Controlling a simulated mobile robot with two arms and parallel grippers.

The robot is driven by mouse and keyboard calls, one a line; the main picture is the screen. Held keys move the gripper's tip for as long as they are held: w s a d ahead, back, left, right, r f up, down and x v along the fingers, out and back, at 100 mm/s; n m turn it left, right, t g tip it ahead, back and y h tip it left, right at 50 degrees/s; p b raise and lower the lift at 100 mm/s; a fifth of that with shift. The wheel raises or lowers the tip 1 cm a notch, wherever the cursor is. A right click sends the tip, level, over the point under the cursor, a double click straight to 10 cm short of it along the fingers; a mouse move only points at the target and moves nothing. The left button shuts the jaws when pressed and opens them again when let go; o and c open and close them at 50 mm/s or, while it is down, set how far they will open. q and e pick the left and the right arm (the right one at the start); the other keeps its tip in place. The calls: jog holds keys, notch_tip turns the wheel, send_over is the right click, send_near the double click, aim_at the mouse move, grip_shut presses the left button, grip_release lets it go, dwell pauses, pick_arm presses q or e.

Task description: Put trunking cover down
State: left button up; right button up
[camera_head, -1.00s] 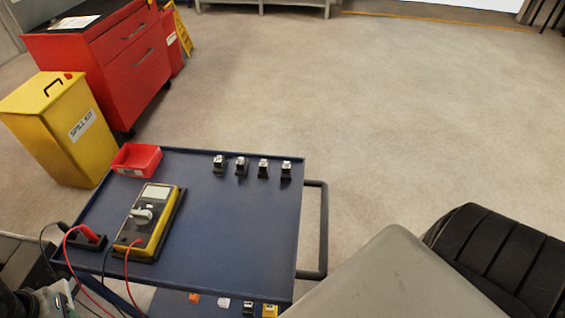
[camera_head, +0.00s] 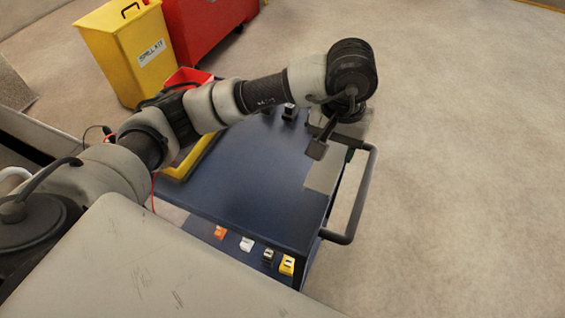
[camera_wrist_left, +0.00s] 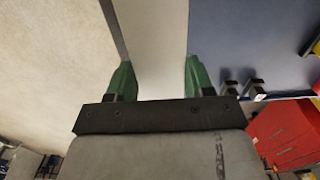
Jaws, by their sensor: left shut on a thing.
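The trunking cover is a flat pale grey strip (camera_head: 322,174) at the right edge of the blue trolley top (camera_head: 245,185). My left gripper (camera_head: 338,153) is above that edge, pointing down, largely hidden by its own wrist. In the left wrist view its green fingertips (camera_wrist_left: 158,80) are shut on the cover (camera_wrist_left: 158,40), which runs away between them. The blue trolley top also shows at the right of that view (camera_wrist_left: 240,45). I cannot tell whether the cover touches the trolley top. My right gripper is not in view.
My left arm crosses above the trolley, partly hiding a yellow multimeter (camera_head: 196,158) and a red bin (camera_head: 188,77). A small black block (camera_head: 289,111) stands on top. The trolley handle (camera_head: 358,205) juts right. A yellow spill kit bin (camera_head: 128,50) and red cabinet (camera_head: 205,30) stand behind.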

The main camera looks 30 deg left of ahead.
pick_arm(q)
jog(key=shift+w+d, duration=0.1)
jog(key=shift+d, duration=0.2)
jog(key=p, duration=0.2)
send_over(280, 170)
notch_tip(280, 170, down, 7)
jog(key=shift+r, duration=0.2)
notch_tip(280, 170, down, 4)
jog(key=shift+r, duration=0.1)
jog(key=shift+f, duration=0.35)
jog(key=o, duration=1.3)
jog(key=shift+r, duration=0.1)
jog(key=shift+c, duration=0.2)
